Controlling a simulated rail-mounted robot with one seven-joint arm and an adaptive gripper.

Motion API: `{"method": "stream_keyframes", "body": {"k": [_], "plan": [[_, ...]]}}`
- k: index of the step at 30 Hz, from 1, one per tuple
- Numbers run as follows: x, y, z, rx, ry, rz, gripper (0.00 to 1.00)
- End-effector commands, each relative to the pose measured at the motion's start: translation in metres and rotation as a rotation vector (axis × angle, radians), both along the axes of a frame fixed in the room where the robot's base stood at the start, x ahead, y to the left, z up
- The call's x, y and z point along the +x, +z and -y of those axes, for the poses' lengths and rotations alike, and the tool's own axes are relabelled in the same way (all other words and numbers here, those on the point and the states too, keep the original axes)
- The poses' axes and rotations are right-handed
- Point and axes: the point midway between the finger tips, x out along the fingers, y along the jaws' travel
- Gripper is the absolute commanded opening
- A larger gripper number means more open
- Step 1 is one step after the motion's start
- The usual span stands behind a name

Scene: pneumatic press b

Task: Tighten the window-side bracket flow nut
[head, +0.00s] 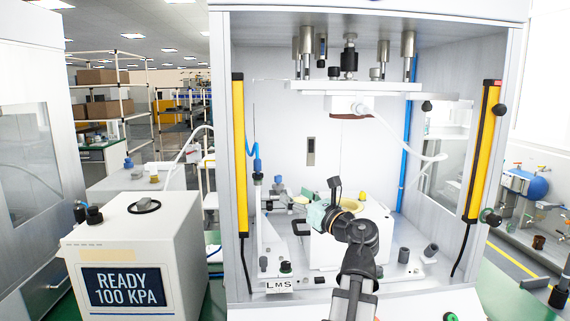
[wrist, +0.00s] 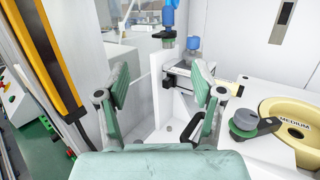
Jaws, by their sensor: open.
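A white upright bracket (head: 267,232) stands inside the press at the left; it also shows in the wrist view (wrist: 158,95). A blue hose ends in a dark fitting (wrist: 165,36) at the bracket's top. A second small fitting with a blue top (wrist: 193,43) stands just behind and right of it. I cannot tell for sure which is the window-side flow nut. My gripper (wrist: 159,88) is open and empty, its two green-padded fingers spread in front of the bracket, apart from the fittings. In the head view my arm hides part of the bench.
A yellow ring marked MEDIUM (wrist: 290,125) and a grey knob (wrist: 243,120) sit on a white block right of my gripper. A yellow post (wrist: 44,55) stands close on the left. A white ram plate (head: 350,88) hangs above. Dark cylinders (head: 404,255) stand at right.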

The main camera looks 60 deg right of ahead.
Motion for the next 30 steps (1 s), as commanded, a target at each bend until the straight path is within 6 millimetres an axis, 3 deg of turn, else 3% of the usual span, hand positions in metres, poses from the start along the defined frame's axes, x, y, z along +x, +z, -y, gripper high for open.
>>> {"method": "stream_keyframes", "body": {"k": [4,11,17,30], "plan": [[-0.010,-0.013,0.024,0.040,-0.078,-0.109,0.68],[-0.010,-0.026,0.037,0.055,-0.113,-0.159,0.68],[0.015,-0.026,0.047,0.055,-0.109,-0.158,0.68],[0.096,-0.025,0.079,0.055,-0.109,-0.157,0.68]]}}
